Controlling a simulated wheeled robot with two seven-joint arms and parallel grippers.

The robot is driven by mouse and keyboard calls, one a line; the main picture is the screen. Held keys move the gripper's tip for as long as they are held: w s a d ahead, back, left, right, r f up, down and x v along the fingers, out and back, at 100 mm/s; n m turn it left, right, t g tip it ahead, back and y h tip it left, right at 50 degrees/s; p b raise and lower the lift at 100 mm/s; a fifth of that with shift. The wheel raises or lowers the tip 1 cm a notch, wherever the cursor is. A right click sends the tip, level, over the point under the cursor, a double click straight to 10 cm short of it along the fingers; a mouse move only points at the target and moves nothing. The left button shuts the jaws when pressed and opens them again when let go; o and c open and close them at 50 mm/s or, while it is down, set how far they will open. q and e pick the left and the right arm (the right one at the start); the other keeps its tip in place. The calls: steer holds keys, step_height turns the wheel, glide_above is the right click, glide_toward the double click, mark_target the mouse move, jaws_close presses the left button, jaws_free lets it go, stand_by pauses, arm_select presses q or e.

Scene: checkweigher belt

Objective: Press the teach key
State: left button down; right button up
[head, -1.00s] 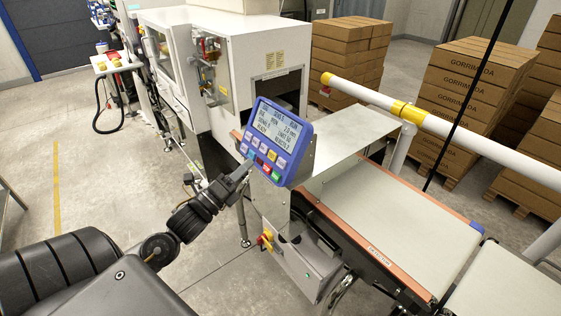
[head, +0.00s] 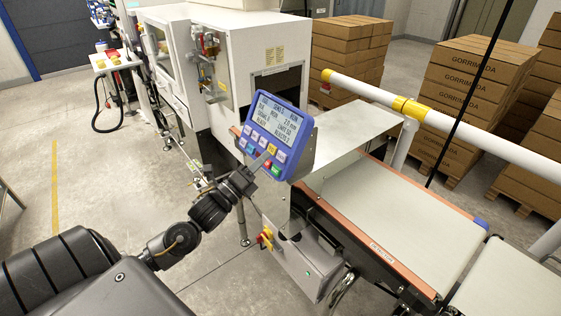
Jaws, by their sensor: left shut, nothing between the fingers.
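The blue control panel (head: 275,138) stands tilted on the near side of the belt machine, with a lit text display (head: 277,121) at its top. The key labels are too small to read, so I cannot tell which is the teach key. My left gripper (head: 264,159) is shut and empty, its tip in front of the lower keys and hiding part of them. I cannot tell whether it touches a key. My right gripper is out of view.
A grey belt (head: 385,205) with orange side rails runs to the right of the panel. A red and yellow switch (head: 266,238) is on the cabinet below. A white and yellow rail (head: 450,129) crosses behind. Stacked cartons (head: 467,95) stand farther back.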

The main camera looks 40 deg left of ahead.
mark_target(281, 156)
arm_select(q)
steer(key=shift+w+d+f+b, duration=0.2)
steer(key=shift+w+f, duration=0.1)
steer(key=shift+w, duration=0.3)
steer(key=shift+w+d+f+b, duration=0.2)
steer(key=shift+w+f, duration=0.1)
steer(key=shift+w, duration=0.25)
steer(key=shift+a, duration=0.1)
stand_by(1.0)
steer(key=shift+w, duration=0.1)
steer(key=shift+w+f, duration=0.2)
steer(key=shift+w, duration=0.05)
steer(key=shift+w+d+f+b, duration=0.15)
steer(key=shift+w+d+b, duration=0.1)
steer(key=shift+w+b, duration=0.1)
stand_by(0.9)
stand_by(0.3)
steer(key=shift+s+a+r+p, duration=0.1)
steer(key=shift+s+r+p, duration=0.15)
steer(key=shift+s, duration=0.15)
steer(key=shift+s+a+r+p, duration=0.1)
steer(key=shift+s+p, duration=0.1)
steer(key=shift+s, duration=0.15)
